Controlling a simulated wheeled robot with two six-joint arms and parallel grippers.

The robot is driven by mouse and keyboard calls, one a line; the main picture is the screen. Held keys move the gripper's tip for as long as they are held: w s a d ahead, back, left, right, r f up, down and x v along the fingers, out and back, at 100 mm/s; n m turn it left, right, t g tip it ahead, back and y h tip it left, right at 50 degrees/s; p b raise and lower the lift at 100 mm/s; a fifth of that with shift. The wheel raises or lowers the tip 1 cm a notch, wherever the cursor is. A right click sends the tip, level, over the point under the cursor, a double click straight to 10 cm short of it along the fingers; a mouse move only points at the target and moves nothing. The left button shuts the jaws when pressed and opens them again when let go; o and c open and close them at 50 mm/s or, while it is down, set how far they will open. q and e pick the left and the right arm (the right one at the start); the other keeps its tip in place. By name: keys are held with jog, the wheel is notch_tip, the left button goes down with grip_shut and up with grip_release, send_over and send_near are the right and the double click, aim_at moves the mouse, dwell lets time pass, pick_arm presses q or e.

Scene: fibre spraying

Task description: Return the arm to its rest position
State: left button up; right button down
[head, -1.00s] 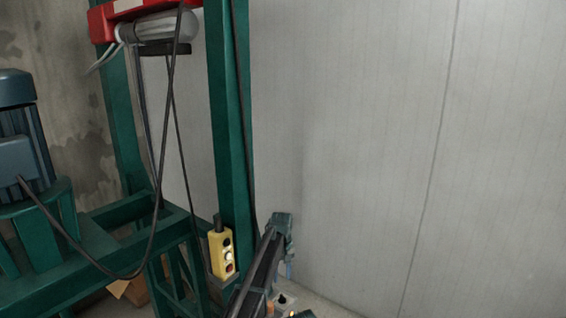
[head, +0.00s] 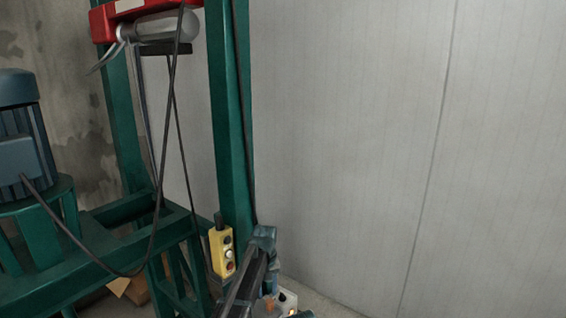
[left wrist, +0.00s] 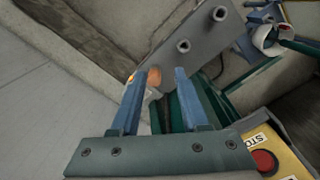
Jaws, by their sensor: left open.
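My left gripper (head: 271,280) is at the lower middle of the head view, just right of the yellow push-button box, and partly hidden by my own arm. In the left wrist view its two blue fingers (left wrist: 159,74) are apart with nothing held between them. A small orange-brown knob shows beyond the gap, apart from the fingers as far as I can tell. My right gripper is in neither view.
A yellow push-button box (head: 222,252) hangs on the green frame (head: 230,130); its red stop button (left wrist: 264,160) is close in the wrist view. A blue motor (head: 20,130) stands at left. A small white box (head: 288,299) is low beside my arm. The pale wall (head: 360,130) is bare.

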pick_arm(q)
jog(key=s+a+m, duration=0.1)
jog(key=s+a, duration=0.5)
jog(key=s, duration=0.7)
jog(key=s+a+m, duration=0.2)
jog(key=s+a, duration=0.3)
jog(key=s, duration=0.8)
jog(key=s+d+f+m+b, duration=0.1)
jog(key=s+d+f+b, duration=0.2)
jog(key=d+f+b, duration=0.2)
jog(key=s+d+f+m+y+b, duration=0.1)
jog(key=s+d+f+b, duration=0.3)
jog(key=f+b, duration=0.5)
jog(key=shift+d+f+m+b, duration=0.2)
jog(key=shift+d+m+b, duration=0.1)
jog(key=shift+d+m, duration=0.45)
